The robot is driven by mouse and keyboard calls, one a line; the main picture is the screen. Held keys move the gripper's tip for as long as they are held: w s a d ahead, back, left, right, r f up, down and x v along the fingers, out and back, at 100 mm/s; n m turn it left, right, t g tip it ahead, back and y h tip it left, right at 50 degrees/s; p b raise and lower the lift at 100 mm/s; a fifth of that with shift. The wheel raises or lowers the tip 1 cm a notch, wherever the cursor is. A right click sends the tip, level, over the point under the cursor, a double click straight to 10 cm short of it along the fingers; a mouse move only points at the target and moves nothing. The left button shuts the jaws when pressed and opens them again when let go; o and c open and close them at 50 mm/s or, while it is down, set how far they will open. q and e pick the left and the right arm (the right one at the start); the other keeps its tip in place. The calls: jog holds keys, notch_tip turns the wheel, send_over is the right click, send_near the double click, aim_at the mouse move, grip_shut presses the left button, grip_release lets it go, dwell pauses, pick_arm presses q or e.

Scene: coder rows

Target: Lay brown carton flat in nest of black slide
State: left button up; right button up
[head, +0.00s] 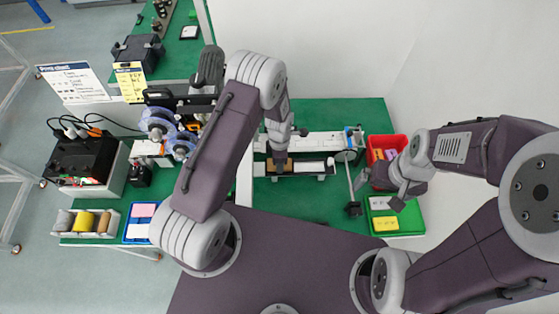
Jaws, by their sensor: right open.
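The black slide (292,176) lies across the green bench, below a long white rail. The brown carton (291,167) shows in the slide, between white pieces, partly hidden by my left gripper. My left gripper (279,161) points down right over the carton; its fingers are too small and covered to tell whether they are open or shut, or whether they touch the carton. My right gripper (380,193) is open and apart from the slide, over the area between the red bin and the green tray at the right.
A red bin (374,146) with small items and a green tray (410,216) with white and yellow cards stand at the right. A thin upright-looking rod with a black end (354,209) lies between slide and bins. Spools and a coder machine (172,128) stand left. Green bench in front is clear.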

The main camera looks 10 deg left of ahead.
pick_arm(q)
jog(key=shift+f+b, duration=0.3)
jog(key=shift+f, duration=0.15)
jog(key=o, duration=1)
jog(key=shift+r, duration=0.15)
jog(key=shift+w+r, duration=0.1)
jog(key=shift+r, duration=0.25)
notch_tip(320, 180, up, 8)
jog(key=shift+r+b, duration=0.1)
jog(key=shift+b, duration=0.9)
